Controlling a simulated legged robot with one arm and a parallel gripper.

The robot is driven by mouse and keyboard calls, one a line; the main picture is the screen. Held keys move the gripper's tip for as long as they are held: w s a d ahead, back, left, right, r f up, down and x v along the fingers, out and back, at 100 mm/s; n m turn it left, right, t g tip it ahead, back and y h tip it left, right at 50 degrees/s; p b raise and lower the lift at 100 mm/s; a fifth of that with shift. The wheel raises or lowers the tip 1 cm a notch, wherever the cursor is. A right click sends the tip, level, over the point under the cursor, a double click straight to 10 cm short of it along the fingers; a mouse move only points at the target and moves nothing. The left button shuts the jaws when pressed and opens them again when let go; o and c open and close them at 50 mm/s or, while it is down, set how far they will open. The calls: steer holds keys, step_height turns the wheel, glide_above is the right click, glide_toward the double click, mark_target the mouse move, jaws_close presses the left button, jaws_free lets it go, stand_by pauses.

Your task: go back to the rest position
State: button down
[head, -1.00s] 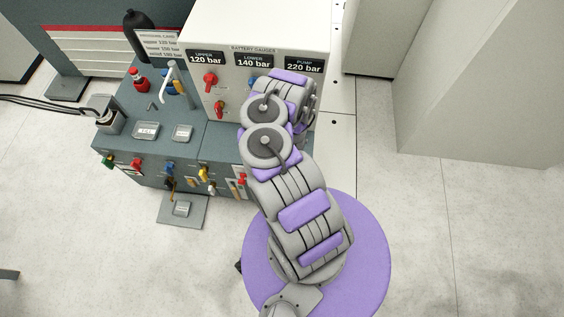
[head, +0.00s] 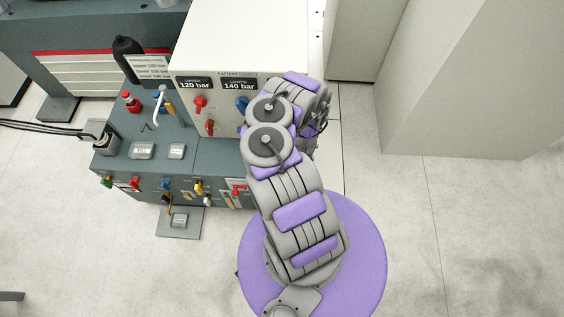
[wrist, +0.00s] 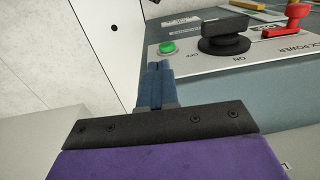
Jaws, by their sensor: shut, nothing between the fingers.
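My gripper (wrist: 158,68) shows in the wrist view as two blue fingers shut together with nothing between them. It points at the edge of a control panel (wrist: 200,66), beside a green button (wrist: 167,47) and a black rotary knob (wrist: 224,40). I cannot tell how far the fingertips are from the panel. In the head view my arm is folded over the right end of the console, and it hides my gripper.
The console (head: 187,166) carries red, yellow and blue handles. A white gauge box (head: 240,40) reads upper 120 bar and lower 140 bar. A black bottle (head: 128,58) stands behind. A pale cabinet (head: 460,80) is at the right. The floor between is clear.

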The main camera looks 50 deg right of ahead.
steer(key=shift+s+d+r, duration=0.25)
steer(key=shift+s+r, duration=0.05)
steer(key=shift+s, duration=0.1)
